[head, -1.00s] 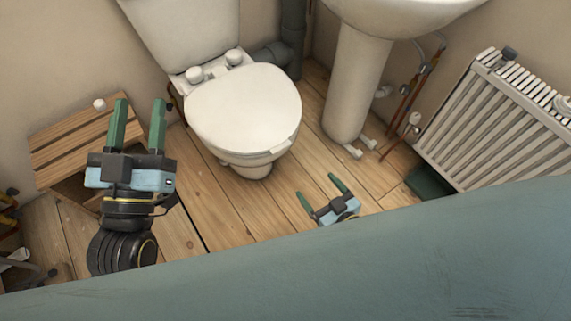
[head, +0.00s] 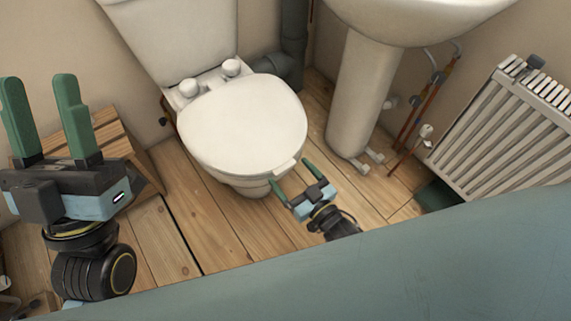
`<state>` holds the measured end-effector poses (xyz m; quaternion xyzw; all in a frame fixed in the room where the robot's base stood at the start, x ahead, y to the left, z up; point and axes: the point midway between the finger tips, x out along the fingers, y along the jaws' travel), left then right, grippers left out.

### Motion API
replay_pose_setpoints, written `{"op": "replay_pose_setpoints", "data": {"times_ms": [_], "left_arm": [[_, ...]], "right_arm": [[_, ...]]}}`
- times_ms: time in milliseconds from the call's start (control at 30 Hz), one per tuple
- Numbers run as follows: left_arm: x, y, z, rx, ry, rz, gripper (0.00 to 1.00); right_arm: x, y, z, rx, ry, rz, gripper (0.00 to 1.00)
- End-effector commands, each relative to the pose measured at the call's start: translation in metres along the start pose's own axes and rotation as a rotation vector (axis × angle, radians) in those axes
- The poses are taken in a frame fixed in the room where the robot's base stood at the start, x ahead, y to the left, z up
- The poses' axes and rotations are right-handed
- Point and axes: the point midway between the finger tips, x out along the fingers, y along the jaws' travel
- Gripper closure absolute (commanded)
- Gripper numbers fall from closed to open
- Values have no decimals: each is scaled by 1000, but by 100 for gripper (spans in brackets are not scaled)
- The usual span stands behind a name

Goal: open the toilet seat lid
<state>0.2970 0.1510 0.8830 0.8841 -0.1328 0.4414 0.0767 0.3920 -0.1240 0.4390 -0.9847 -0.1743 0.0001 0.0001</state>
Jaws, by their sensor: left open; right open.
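The white toilet (head: 170,40) stands at the upper left of centre in the head view. Its seat lid (head: 243,125) lies flat and closed over the bowl, with two round hinge knobs at its back and a small tab at its front edge. My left gripper (head: 45,118) is open and empty at the far left, apart from the lid, with green fingers pointing up the picture. My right gripper (head: 292,174) is open and empty by the lid's front edge, just below the tab. I cannot tell whether its fingers touch the lid.
A wooden slatted crate (head: 115,150) stands left of the toilet, partly behind my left gripper. A pedestal sink (head: 362,90) stands to the right, with pipes beside it. A white radiator (head: 505,130) is at the far right. Bare plank floor (head: 220,225) lies in front of the toilet.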

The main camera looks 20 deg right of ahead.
Motion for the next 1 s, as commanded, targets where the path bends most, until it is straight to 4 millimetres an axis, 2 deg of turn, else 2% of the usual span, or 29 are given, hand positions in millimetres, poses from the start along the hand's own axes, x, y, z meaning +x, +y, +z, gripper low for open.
{"op": "replay_pose_setpoints", "data": {"times_ms": [467,900,933,1000], "left_arm": [[-2,0,-5,0,45,1,55],[-2,0,-5,1,44,1,55],[-2,0,-5,0,44,1,55],[-2,0,-5,0,44,1,55]], "right_arm": [[6,-2,0,0,0,3,15],[6,-2,0,0,-1,3,72],[6,-2,0,0,-1,3,76],[6,-2,0,0,-1,3,78]]}}
